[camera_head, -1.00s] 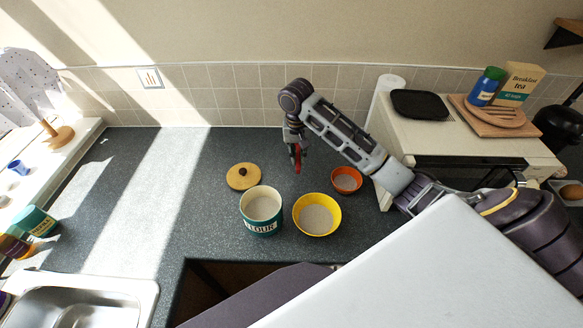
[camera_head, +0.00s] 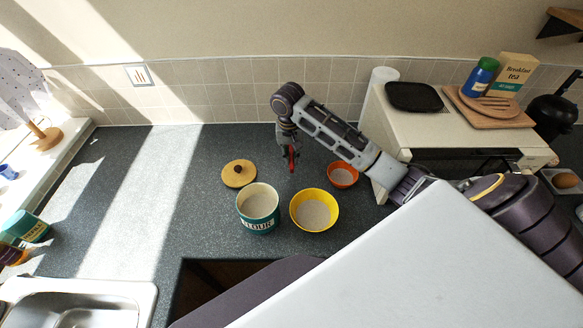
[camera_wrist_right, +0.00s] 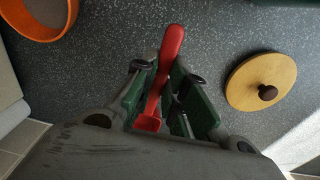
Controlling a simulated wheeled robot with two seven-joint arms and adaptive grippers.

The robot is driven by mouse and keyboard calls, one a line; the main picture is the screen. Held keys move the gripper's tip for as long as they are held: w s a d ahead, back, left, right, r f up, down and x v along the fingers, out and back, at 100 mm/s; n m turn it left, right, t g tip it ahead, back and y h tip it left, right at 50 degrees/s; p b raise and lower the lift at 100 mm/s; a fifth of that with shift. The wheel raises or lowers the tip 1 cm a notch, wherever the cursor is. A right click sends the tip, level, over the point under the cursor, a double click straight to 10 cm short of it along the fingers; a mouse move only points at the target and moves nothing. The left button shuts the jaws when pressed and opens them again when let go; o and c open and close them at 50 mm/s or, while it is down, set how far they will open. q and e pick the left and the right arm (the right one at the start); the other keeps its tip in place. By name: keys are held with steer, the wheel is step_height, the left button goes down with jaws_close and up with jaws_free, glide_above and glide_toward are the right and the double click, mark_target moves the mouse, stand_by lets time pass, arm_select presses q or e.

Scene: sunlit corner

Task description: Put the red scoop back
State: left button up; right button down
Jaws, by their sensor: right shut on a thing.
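My right gripper (camera_head: 290,150) is shut on the red scoop (camera_wrist_right: 166,62), whose red part stands between the green pads in the right wrist view. In the head view a little of the scoop (camera_head: 292,158) shows below the gripper, above the counter behind the bowls. The open flour canister (camera_head: 258,222), teal and cream, stands in front with pale contents. Its round wooden lid (camera_head: 238,174) with a dark knob lies on the counter behind it. A yellow bowl (camera_head: 314,210) with pale contents stands right of the canister. My left gripper is not in view.
An orange bowl (camera_head: 343,175) stands near the white oven (camera_head: 440,130), which bears a black tray (camera_head: 413,97) and a wooden board. The sink (camera_head: 85,305) is at front left. The grey counter (camera_head: 150,190) left of the lid is clear.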

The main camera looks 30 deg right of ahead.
steer(key=shift+f, duration=0.85)
steer(key=shift+f, duration=0.1)
steer(key=shift+f, duration=2.4)
steer(key=shift+f, duration=0.1)
steer(key=c, duration=1.5)
jaws_free()
steer(key=shift+o, duration=0.2)
steer(key=shift+a+r+b, duration=0.15)
steer(key=shift+r+b, duration=0.4)
steer(key=shift+r, duration=3.3)
